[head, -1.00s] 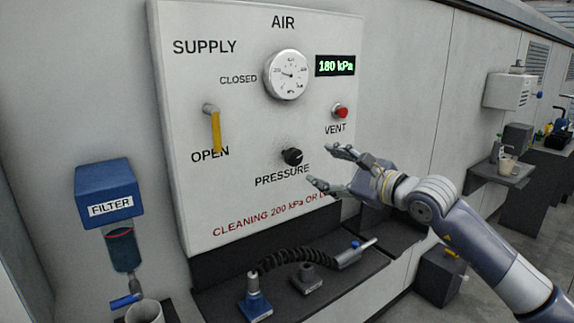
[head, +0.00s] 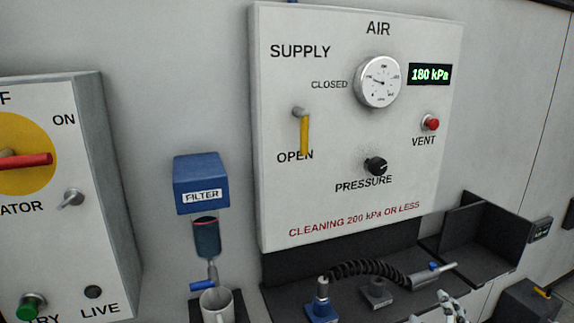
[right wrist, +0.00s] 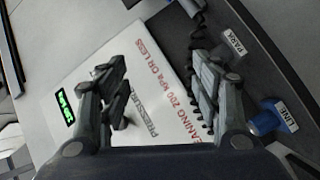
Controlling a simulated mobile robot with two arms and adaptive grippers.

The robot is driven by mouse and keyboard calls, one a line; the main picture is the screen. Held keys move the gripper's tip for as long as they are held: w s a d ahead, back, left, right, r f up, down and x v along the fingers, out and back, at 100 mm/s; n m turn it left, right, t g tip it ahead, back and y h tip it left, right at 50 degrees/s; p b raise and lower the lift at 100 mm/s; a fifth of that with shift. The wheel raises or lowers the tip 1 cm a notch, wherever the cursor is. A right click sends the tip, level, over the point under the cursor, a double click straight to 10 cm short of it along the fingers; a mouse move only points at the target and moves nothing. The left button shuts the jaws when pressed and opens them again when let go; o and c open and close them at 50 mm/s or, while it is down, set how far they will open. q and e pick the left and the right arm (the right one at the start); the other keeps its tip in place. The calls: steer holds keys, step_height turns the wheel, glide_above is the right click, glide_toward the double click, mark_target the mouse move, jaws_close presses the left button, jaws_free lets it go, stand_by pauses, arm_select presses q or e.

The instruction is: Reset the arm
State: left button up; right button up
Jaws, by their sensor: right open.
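My right gripper (head: 450,308) shows only in part at the bottom edge of the head view, in front of the shelf below the AIR panel. In the right wrist view it (right wrist: 160,82) is open, its fingers apart with nothing between them. The AIR panel (head: 335,185) shows behind the fingers there, tilted in the picture. Its black PRESSURE knob (head: 376,166) stands clear of the gripper. The display (head: 430,74) reads 180 kPa. The yellow supply lever (head: 304,132) points down at OPEN. My left gripper is out of view.
A black hose with a grey nozzle (head: 435,275) lies on the dark shelf below the panel. A panel with a red-handled rotary switch (head: 25,160) stands at far left.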

steer(key=s+a+f+m+g+y, duration=0.25)
steer(key=s+f+m+g, duration=0.35)
steer(key=s+f, duration=0.75)
steer(key=s+a+f+g+y, duration=0.1)
steer(key=s+a+f+g, duration=0.25)
steer(key=s, duration=0.25)
steer(key=s+a+f+g+y, duration=0.2)
steer(key=s+a+f+g, duration=0.15)
steer(key=s, duration=0.25)
step_height(320, 180, down, 28)
steer(key=s, duration=0.2)
steer(key=s+d+f+g, duration=0.1)
steer(key=s+d+f, duration=0.1)
steer(key=s+f, duration=0.5)
steer(key=s+d+f+g, duration=0.1)
steer(key=s+f, duration=0.7)
steer(key=s, duration=0.1)
steer(key=shift+d+f, duration=0.15)
steer(key=shift+d, duration=0.25)
steer(key=shift+s+h, duration=0.1)
steer(key=shift+h, duration=0.15)
